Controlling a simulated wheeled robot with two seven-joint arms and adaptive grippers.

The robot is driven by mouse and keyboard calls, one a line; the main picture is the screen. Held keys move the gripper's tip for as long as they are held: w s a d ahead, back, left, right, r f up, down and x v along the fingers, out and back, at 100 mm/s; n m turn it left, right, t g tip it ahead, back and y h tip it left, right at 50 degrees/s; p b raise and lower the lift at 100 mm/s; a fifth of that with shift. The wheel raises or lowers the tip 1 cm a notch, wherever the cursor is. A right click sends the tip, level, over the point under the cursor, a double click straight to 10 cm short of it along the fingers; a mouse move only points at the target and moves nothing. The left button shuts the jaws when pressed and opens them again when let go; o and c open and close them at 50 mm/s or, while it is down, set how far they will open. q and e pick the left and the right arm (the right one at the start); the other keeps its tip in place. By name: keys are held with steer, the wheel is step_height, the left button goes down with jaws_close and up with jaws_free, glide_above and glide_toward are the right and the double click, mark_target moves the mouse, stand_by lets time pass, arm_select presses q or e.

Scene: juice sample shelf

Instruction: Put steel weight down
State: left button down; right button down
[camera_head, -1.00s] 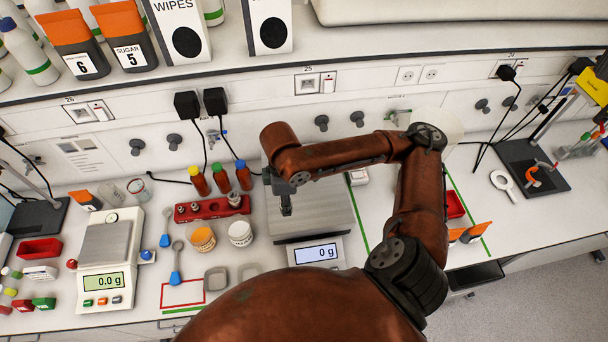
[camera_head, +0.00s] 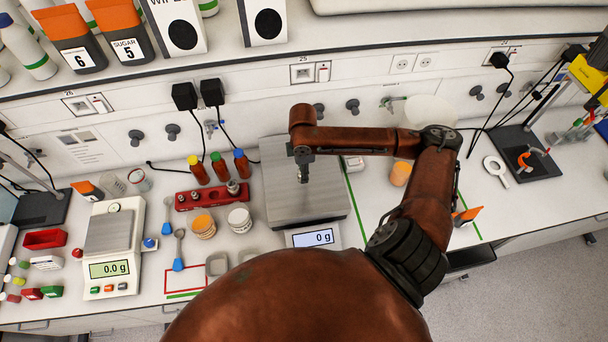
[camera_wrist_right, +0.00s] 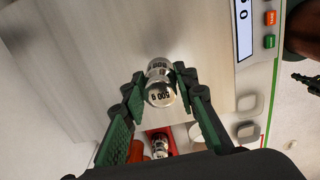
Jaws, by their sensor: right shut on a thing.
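The steel weight (camera_wrist_right: 160,95), marked 500 g, is between the fingers of my right gripper (camera_wrist_right: 160,84) in the right wrist view. The fingers are shut on its sides. In the head view my right gripper (camera_head: 304,175) points down over the steel pan (camera_head: 285,205) of the large balance, and the weight is too small to make out there. The balance display (camera_head: 314,238) reads 0 g. A mirrored "500 g" shows against the weight, but I cannot tell whether it touches the pan. My left gripper is not in view.
Left of the pan stand a red weight rack (camera_head: 208,197), several coloured-cap bottles (camera_head: 220,167) and two tubs (camera_head: 203,227). A smaller balance (camera_head: 109,237) reading 0.0 g stands further left. An orange-filled cup (camera_head: 400,174) stands right of the pan.

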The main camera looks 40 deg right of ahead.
steer(key=shift+w+d+f, duration=0.1)
steer(key=shift+d+f, duration=0.2)
step_height(320, 180, down, 2)
steer(key=shift+f+p, duration=0.1)
steer(key=shift+p, duration=0.5)
steer(key=shift+w+d+f, duration=0.1)
steer(key=shift+f, duration=0.45)
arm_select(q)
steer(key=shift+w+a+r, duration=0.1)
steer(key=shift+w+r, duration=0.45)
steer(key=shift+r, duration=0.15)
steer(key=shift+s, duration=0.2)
arm_select(e)
steer(key=shift+f, duration=0.15)
steer(key=c, duration=1.5)
jaws_free()
steer(key=shift+c, duration=0.2)
arm_select(q)
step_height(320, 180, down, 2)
steer(key=shift+b, duration=0.95)
arm_select(e)
step_height(320, 180, up, 12)
steer(key=shift+r, duration=0.15)
